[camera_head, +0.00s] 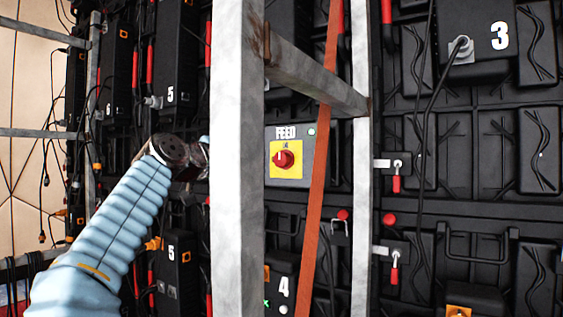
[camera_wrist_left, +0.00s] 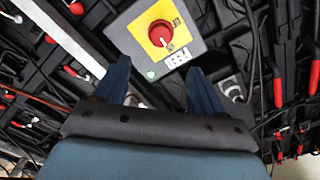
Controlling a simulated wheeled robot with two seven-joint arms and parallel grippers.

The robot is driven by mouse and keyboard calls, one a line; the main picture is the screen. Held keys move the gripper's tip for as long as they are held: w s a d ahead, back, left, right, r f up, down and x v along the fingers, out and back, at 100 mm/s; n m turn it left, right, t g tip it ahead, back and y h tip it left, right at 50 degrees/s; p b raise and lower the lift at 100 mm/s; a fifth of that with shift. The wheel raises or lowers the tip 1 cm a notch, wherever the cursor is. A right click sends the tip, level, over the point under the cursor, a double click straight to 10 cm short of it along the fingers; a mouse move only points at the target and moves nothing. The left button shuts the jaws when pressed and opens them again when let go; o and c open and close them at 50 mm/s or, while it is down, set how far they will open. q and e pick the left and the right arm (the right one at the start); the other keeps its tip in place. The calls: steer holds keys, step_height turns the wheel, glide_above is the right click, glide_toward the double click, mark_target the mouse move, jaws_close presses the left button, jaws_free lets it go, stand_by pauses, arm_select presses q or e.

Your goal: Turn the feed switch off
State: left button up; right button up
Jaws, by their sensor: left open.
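The feed switch is a red rotary knob (camera_head: 283,159) on a yellow plate, set in a grey box labelled FEED (camera_head: 287,133). A small green light sits at the box's upper right in the head view. The knob also shows in the left wrist view (camera_wrist_left: 160,33), beyond the fingertips and apart from them. My left gripper (camera_wrist_left: 158,78) is open and empty, its two blue fingers apart and pointing toward the box. In the head view my left arm comes in from the left and its gripper end is hidden behind the pale upright post. My right gripper is not in view.
A pale metal post (camera_head: 237,200) stands just left of the switch, with a slanted beam (camera_head: 310,80) above it. Black panels, cables and red-handled latches (camera_head: 396,182) fill the background.

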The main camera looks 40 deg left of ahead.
mark_target(279, 160)
arm_select(q)
steer(key=w+p, duration=0.2)
steer(key=w, duration=0.2)
steer(key=w+a+p, duration=0.1)
steer(key=w+p, duration=0.1)
steer(key=w, duration=0.2)
steer(key=w+p, duration=0.2)
steer(key=w, duration=0.3)
steer(key=shift+a+r+p, duration=0.2)
steer(key=shift+a+p, duration=0.1)
steer(key=shift+p, duration=0.05)
steer(key=shift+w+a+f, duration=0.1)
steer(key=shift+w+f, duration=0.05)
steer(key=shift+w, duration=0.4)
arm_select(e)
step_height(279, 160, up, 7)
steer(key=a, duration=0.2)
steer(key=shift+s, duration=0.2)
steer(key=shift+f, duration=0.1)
arm_select(q)
steer(key=c, duration=1.1)
steer(key=shift+o, duration=0.2)
